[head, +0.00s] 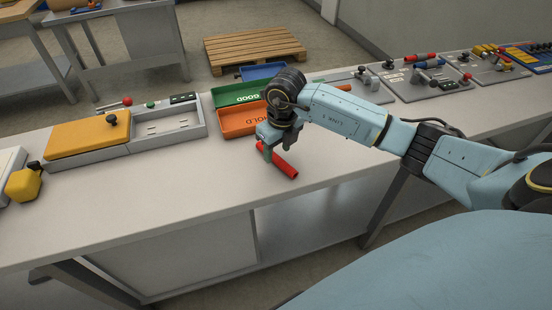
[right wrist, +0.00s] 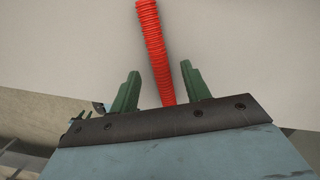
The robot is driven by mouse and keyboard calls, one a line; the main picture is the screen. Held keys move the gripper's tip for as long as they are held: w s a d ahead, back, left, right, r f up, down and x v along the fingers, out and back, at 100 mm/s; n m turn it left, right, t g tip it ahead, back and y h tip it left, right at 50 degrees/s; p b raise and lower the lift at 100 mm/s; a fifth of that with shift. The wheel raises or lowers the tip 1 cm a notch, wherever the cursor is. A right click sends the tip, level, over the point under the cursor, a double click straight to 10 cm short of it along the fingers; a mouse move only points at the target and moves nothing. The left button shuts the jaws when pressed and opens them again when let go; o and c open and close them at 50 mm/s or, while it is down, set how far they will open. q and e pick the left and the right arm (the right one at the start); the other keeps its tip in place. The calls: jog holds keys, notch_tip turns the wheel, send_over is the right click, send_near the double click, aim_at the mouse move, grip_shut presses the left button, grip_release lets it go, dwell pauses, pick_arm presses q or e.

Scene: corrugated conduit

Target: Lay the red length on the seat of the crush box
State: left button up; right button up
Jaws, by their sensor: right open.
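The right gripper is open. A grey box with a yellow lid (head: 88,135) at the left of the bench looks like the crush box; its right part (head: 168,129) is uncovered and shows slots in its floor. My left gripper is not in view.
A green GOOD tray (head: 237,93) and an orange HOLD tray (head: 237,122) stand behind my right gripper. A yellow block (head: 23,184) is at the far left. Fixtures with red and blue pieces (head: 428,78) stand at the right. The front middle of the bench is clear.

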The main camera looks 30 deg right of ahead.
aim_at(276, 159)
jog(key=f, duration=0.2)
jog(key=shift+w+f, duration=0.25)
jog(key=shift+f, duration=0.05)
grip_shut()
dwell(0.8)
